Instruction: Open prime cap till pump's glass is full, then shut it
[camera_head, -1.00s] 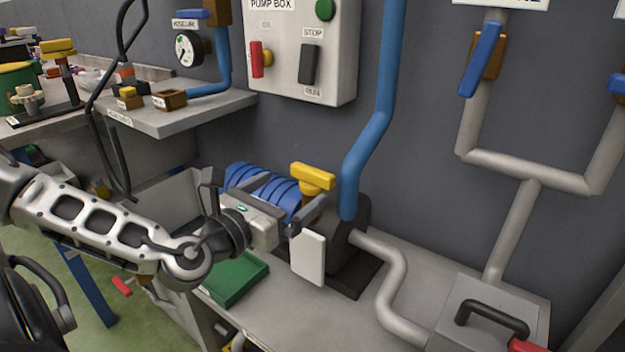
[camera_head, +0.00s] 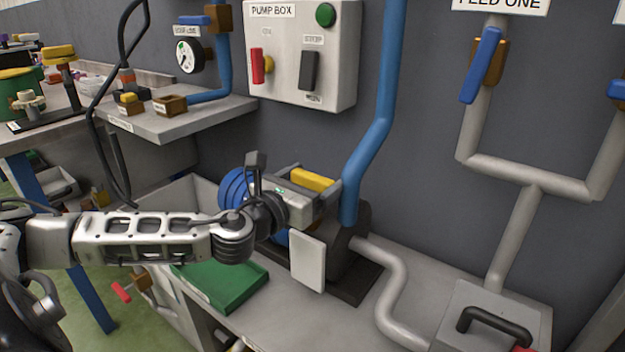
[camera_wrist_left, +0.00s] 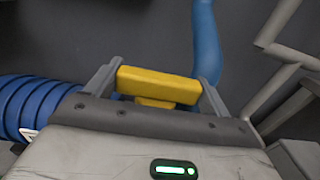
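The yellow prime cap (camera_head: 312,180), a bar-shaped handle, sits on top of the dark pump (camera_head: 345,250) beside a ribbed blue part (camera_head: 233,190). My left gripper (camera_head: 312,187) is at the cap, with its fingers apart. In the left wrist view the cap (camera_wrist_left: 158,85) lies crosswise between the two fingertips (camera_wrist_left: 160,80), close to both; I cannot tell whether they touch it. A white plate (camera_head: 307,262) stands at the pump's front. I cannot make out the pump's glass or its level. My right gripper is not in view.
A blue pipe (camera_head: 368,150) rises right behind the pump, and a grey pipe (camera_head: 400,285) leaves it to the right. The pump box (camera_head: 300,55) hangs on the wall above. A green tray (camera_head: 225,285) lies at the front left. A shelf (camera_head: 185,122) juts out at left.

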